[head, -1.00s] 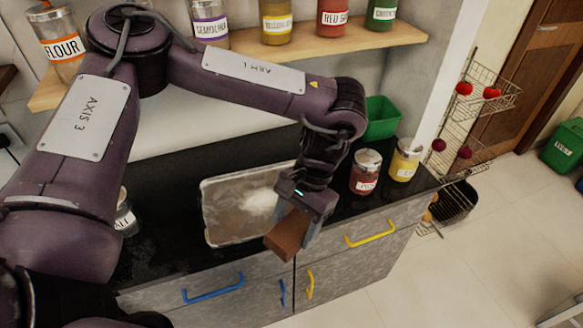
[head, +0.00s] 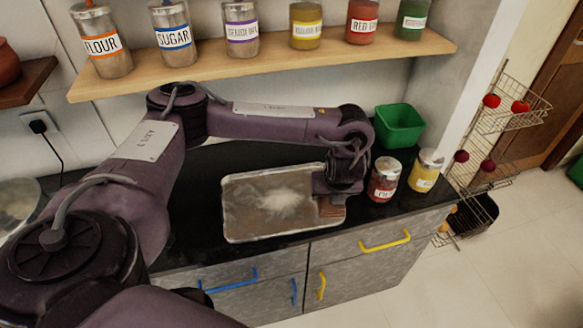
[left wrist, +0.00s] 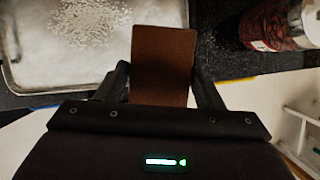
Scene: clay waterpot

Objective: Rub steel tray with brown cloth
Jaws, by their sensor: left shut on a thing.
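The steel tray (head: 238,226) lies on the black counter with a pale powdery patch (head: 285,199) near its middle. My left gripper (head: 331,194) is shut on the brown cloth (head: 332,212) at the tray's right end. In the left wrist view the stiff-looking cloth (left wrist: 163,60) sticks out between the fingers (left wrist: 163,85), and the tray's rim (left wrist: 60,92) is left of it. I cannot tell whether the cloth touches the tray. My right gripper is in neither view.
A red-filled jar (head: 382,184) stands close to the right of my gripper, with a yellow jar (head: 425,175) beyond it. A green bin (head: 399,128) is behind them. A wooden shelf (head: 270,66) with several labelled jars runs above the counter. Drawers with handles (head: 385,241) are below.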

